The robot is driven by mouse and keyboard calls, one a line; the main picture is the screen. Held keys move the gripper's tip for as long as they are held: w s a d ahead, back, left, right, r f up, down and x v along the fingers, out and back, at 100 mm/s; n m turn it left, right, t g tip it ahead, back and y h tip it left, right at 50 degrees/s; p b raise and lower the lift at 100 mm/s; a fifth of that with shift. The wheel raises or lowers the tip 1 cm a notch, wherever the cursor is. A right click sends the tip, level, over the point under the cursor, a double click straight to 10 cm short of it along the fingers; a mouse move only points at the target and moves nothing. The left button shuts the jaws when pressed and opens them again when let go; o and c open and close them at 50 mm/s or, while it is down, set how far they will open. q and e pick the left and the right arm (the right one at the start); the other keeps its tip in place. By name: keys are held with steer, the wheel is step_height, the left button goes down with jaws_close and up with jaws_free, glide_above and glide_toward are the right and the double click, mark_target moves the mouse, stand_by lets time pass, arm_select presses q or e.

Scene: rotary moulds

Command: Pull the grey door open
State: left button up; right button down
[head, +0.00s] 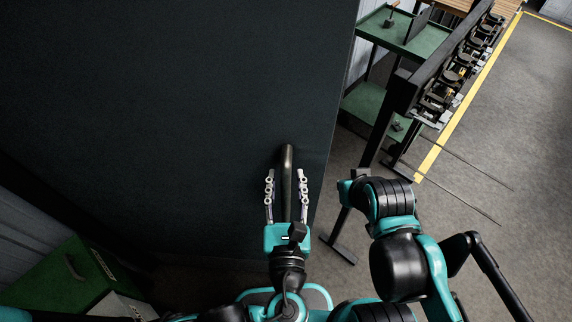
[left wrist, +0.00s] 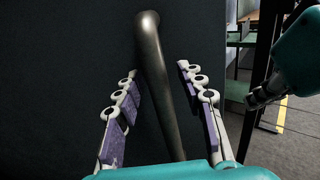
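The grey door (head: 170,110) is a large, very dark panel filling the left and middle of the head view; it also fills the left of the left wrist view (left wrist: 60,70). Its dark bar handle (head: 288,160) stands upright near the door's right edge. In the left wrist view the handle (left wrist: 150,45) runs down between the fingers. My left gripper (head: 285,174) is open, with one finger on each side of the handle and a gap visible on the right side. My right gripper (left wrist: 262,93) is at the right, away from the handle; its finger state is unclear.
A green shelf unit (head: 405,38) and a dark rack (head: 425,80) with several metal fittings stand right of the door. Thin rods (head: 470,168) stick out from the rack. A green cabinet (head: 60,275) is at lower left. Grey floor (head: 525,130) is open at the right.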

arm_select(q)
glide_toward(286, 136)
steer(key=shift+w+d, duration=0.2)
steer(key=shift+w, duration=2.35)
